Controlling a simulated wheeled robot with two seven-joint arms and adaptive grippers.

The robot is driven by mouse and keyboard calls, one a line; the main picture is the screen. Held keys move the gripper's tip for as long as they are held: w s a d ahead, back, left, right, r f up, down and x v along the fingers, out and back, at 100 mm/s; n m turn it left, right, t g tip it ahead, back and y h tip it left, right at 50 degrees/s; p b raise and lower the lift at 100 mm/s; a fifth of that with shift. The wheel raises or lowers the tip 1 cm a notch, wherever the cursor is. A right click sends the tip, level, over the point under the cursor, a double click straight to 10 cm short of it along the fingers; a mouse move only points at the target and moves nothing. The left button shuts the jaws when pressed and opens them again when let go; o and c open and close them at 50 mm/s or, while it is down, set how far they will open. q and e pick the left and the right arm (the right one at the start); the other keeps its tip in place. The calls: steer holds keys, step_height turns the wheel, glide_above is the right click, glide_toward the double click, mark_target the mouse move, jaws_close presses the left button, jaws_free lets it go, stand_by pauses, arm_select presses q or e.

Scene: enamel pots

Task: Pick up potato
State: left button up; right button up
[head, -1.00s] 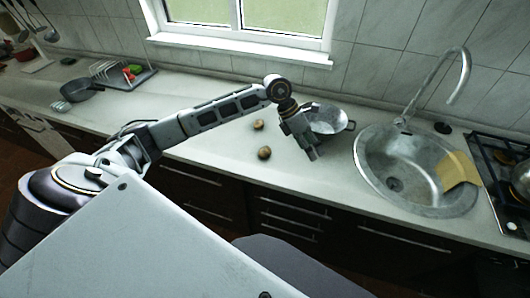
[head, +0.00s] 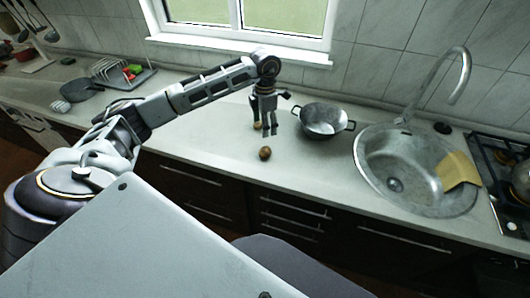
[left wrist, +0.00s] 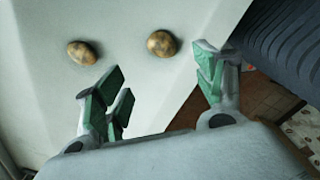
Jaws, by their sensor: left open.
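A brown potato (head: 264,153) lies on the counter near its front edge. In the left wrist view this front potato (left wrist: 161,43) is the right one of two, and the back potato (left wrist: 82,52) is the left one. In the head view the back potato (head: 256,125) is mostly hidden by my left gripper. My left gripper (head: 269,132) points down above the counter, just behind the front potato. Its green-padded fingers are spread and empty in the left wrist view (left wrist: 162,82), with both potatoes beyond the fingertips. My right gripper is not in view.
A metal pot (head: 324,121) with two handles stands right of my left gripper. The round sink (head: 417,171) with a tan cloth (head: 457,171) is farther right, then the stove (head: 503,165). A dish rack (head: 123,73) and a dark pan (head: 80,89) stand far left.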

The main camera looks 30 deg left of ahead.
mark_target(265, 148)
arm_select(q)
steer(key=shift+f+p, duration=0.6)
steer(key=shift+f, duration=3.7)
steer(key=shift+s+d+f+p, duration=0.1)
steer(key=shift+f+p, duration=0.3)
steer(key=shift+f, duration=0.45)
steer(key=shift+f+p, duration=0.4)
steer(key=shift+f, duration=1.35)
steer(key=c, duration=1.1)
